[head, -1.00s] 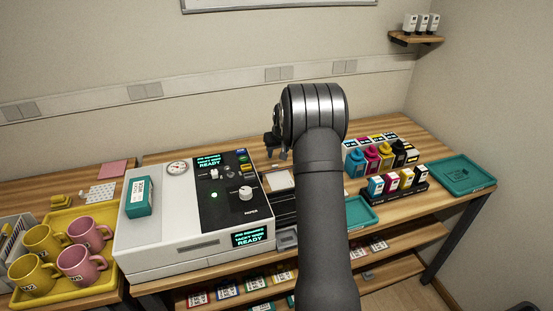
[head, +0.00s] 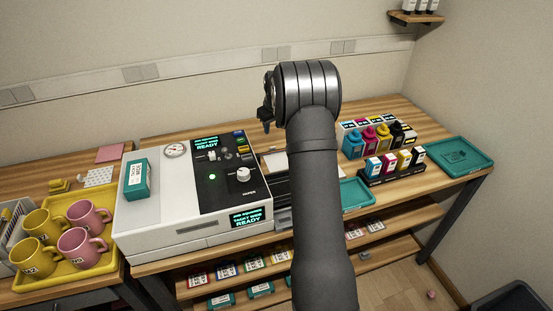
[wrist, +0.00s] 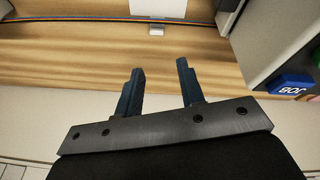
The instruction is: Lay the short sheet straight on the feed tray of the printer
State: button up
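The printer (head: 150,215) is the white machine with a black panel. A dark feed tray (head: 277,188) juts from its right side, partly hidden by my arm. A white sheet (head: 274,164) lies flat by the tray's far part. Its right part is behind my arm, and I cannot tell how straight it lies. It also shows cut off at the top of the wrist view (wrist: 158,7). My gripper (head: 267,120) is above and behind the sheet, apart from it. In the wrist view its two fingers (wrist: 158,75) are apart with nothing between them.
Teal trays (head: 357,193) (head: 460,157) and rows of ink bottles and cartridges (head: 390,165) stand right of my arm. A teal box (head: 137,180) sits on the printer. A yellow tray (head: 105,265) with mugs is at the left. Bare wood lies behind the sheet.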

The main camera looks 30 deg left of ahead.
jog(key=a+r+n+h, duration=0.3)
jog(key=a+n+h, duration=0.15)
jog(key=n, duration=0.95)
send_over(273, 147)
jog(key=s+a, duration=0.1)
jog(key=shift+g, duration=0.3)
notch_tip(273, 147, down, 10)
jog(key=shift+a+r, duration=0.1)
jog(key=shift+r, duration=0.1)
jog(key=shift+n, duration=0.3)
jog(key=shift+s+x, duration=0.2)
jog(key=shift+x, duration=2.5)
jog(key=shift+a, duration=0.15)
grip_shut()
